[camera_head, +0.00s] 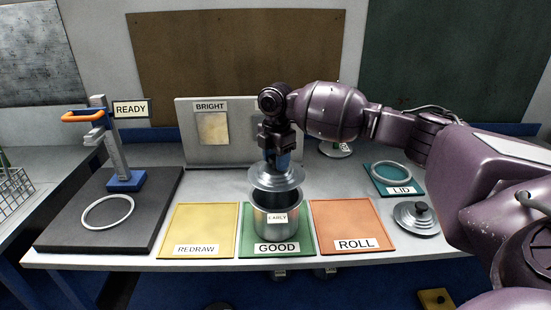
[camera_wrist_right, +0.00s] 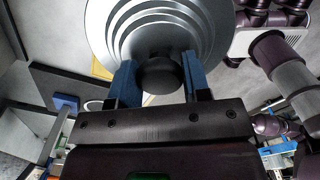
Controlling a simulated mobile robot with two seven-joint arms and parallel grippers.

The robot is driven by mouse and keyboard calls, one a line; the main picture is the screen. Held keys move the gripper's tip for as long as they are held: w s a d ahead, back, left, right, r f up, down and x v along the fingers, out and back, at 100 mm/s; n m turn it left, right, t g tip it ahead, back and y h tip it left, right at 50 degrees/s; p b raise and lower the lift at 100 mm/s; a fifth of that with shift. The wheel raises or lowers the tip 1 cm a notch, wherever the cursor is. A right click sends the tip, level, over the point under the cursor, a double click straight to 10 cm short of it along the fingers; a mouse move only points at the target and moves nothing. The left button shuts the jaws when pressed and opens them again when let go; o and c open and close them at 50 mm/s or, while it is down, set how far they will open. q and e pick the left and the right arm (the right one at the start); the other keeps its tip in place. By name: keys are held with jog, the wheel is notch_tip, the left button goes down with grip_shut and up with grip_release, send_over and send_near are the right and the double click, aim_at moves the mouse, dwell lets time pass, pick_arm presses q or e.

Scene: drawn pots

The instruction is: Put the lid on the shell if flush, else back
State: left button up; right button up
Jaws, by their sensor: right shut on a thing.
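A metal shell (camera_head: 277,232), an open pot with an EARLY label, stands upright on the green GOOD mat (camera_head: 248,240). My right gripper (camera_head: 277,164) is shut on a stepped silver lid (camera_head: 276,180), holding it above the shell's mouth. The dark inside of the shell shows below the lid, so the lid looks raised off the rim. In the right wrist view the blue fingers of the gripper (camera_wrist_right: 162,80) grip the lid's black knob (camera_wrist_right: 160,74), with the lid's stepped rings (camera_wrist_right: 155,25) beyond. My left gripper is not in view.
A second lid (camera_head: 416,218) lies right of the orange ROLL mat (camera_head: 350,215). A ring lies on the teal LID mat (camera_head: 405,192). The yellow REDRAW mat (camera_head: 200,222) is empty. Left stands a gauge (camera_head: 120,160) on a dark slab; a BRIGHT panel (camera_head: 185,145) stands behind.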

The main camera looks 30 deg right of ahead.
jog(key=shift+r+p, duration=0.1)
jog(key=shift+p, duration=0.35)
jog(key=shift+f, duration=3)
jog(key=shift+f, duration=0.55)
jog(key=o, duration=1.1)
notch_tip(320, 180, up, 11)
jog(key=shift+f+b, duration=0.1)
jog(key=shift+b, duration=0.5)
